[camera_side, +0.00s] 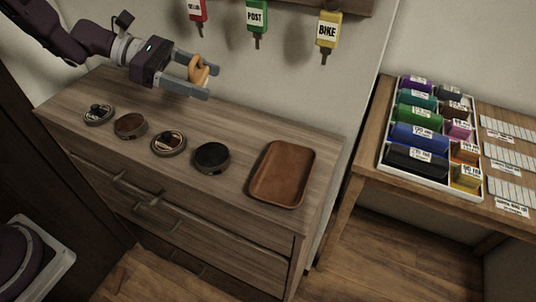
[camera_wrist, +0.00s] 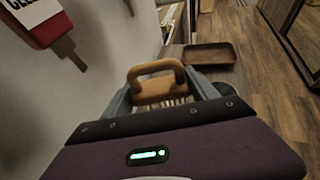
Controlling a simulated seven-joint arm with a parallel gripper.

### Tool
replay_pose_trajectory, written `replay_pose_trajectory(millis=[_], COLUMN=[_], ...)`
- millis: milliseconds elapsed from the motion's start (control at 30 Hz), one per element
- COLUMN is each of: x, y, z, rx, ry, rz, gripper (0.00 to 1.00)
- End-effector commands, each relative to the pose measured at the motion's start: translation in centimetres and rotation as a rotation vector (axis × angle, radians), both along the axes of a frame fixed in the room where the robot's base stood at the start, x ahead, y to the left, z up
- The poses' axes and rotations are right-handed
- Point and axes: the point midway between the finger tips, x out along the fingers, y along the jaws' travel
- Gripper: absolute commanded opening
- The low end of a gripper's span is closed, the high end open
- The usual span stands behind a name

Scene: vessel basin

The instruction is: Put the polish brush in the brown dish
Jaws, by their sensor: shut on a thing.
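My gripper (camera_side: 196,78) is raised over the left back part of the wooden dresser, near the wall. It is shut on the polish brush (camera_side: 200,68), which has a tan wooden handle. In the wrist view the brush (camera_wrist: 155,84) sits between the two fingers, its loop handle up and its pale bristles partly hidden by my gripper. The brown dish (camera_side: 283,173) is a shallow rectangular tray at the right end of the dresser top. It lies to the right of and below my gripper, and it looks empty. The dish also shows ahead in the wrist view (camera_wrist: 209,54).
Several round polish tins stand in a row along the dresser, including a brown one (camera_side: 130,125) and a black one (camera_side: 211,158). Labelled red, green (camera_side: 256,16) and yellow (camera_side: 328,30) tags hang on the back wall. A side table holds a white tray (camera_side: 383,160) of coloured items.

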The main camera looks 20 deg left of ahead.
Motion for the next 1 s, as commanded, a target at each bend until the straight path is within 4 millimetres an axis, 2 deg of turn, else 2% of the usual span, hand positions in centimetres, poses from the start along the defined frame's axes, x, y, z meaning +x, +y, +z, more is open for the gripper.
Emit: replay_pose_trajectory(millis=[33, 167, 300, 433, 567, 733, 1000], x=[-0.2, -1.2, -3.4, -5.5, -6.6, -6.8, -6.8], y=[-2.2, -8.7, -15.8, -20.4, -22.3, -22.6, -22.5], z=[0.0, 0.2, 0.4, 0.6, 0.2, -3.8, -7.8], rx=[0.001, 0.001, 0.000, 0.000, -0.001, -0.001, 0.000], ry=[-0.002, -0.002, -0.002, -0.001, 0.003, 0.008, 0.006], rz=[-0.038, -0.134, -0.242, -0.312, -0.341, -0.345, -0.344], gripper=[0.22, 0.22, 0.22, 0.22, 0.22, 0.22, 0.22])
